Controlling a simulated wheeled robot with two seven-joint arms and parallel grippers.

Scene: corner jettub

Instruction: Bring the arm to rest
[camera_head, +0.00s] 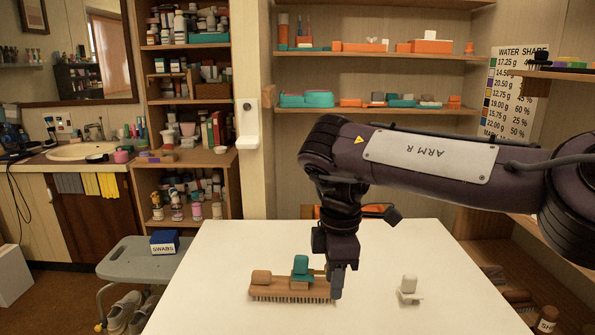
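My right arm (430,155), marked "ARM R", reaches in from the right over the white table (215,265). Its gripper (338,285) points down beside the right end of a brown wooden brush (315,291) with dark bristles underneath. I cannot tell whether the fingers touch the brush or whether they are open or shut. My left gripper does not show.
A small white object (408,289) stands on the table to the right of the gripper. The table's left part is bare. A grey stool (140,263) with a blue swabs box (164,243) stands left of the table. Shelves (375,109) line the back wall.

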